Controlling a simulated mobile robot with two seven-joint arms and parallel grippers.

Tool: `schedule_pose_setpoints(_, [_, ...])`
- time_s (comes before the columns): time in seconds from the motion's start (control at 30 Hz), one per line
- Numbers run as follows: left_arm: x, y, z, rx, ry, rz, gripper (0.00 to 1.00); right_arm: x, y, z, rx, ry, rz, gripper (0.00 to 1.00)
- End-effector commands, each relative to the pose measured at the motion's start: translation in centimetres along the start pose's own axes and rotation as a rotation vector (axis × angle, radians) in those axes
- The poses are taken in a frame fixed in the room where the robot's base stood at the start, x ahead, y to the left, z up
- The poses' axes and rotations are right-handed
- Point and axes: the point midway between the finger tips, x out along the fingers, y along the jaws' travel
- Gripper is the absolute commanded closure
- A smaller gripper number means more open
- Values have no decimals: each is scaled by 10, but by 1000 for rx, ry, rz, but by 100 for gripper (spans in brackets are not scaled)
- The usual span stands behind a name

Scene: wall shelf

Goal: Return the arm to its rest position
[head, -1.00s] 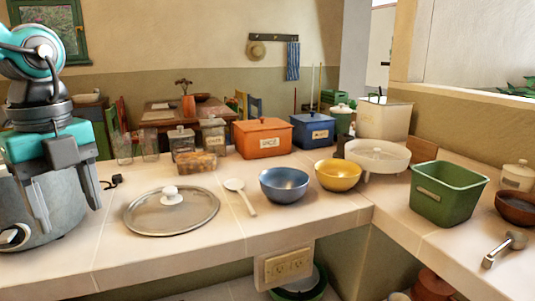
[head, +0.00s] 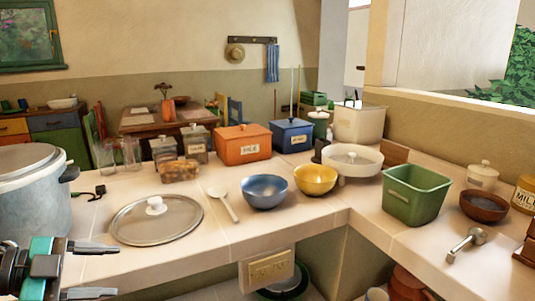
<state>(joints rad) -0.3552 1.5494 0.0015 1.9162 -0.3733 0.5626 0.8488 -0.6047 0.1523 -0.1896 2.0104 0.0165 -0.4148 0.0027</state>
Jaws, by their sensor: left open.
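My left gripper (head: 98,270) is at the bottom left of the head view, in front of the counter's front edge and below the big metal pot (head: 30,195). Its two fingers point right and are spread apart, with nothing between them. The pot stands at the left end of the counter, cut off by the picture's edge. A glass lid (head: 150,228) with a white knob lies flat on the counter to the right of the pot. My right gripper is not in view.
On the tiled counter (head: 215,245) are a white spoon (head: 224,204), a blue bowl (head: 265,191), a yellow bowl (head: 315,179) and a green bin (head: 416,193). Jars and orange (head: 242,143) and blue (head: 293,134) boxes stand behind. A ladle (head: 466,243) lies at the right.

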Motion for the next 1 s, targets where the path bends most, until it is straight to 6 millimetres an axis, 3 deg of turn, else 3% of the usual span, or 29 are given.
schedule_pose_setpoints(0.37, [25, 59, 52, -312, -62, -425, 38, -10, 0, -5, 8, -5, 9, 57])
schedule_pose_setpoints(0.6, [50, 125, 71, -564, -200, -583, 38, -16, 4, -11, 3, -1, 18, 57])
schedule_pose_setpoints(0.8, [81, 193, 65, -803, -336, -625, 38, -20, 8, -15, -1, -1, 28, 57])
schedule_pose_setpoints(1.0, [111, 242, 44, -982, -425, -597, 38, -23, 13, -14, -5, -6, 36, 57])
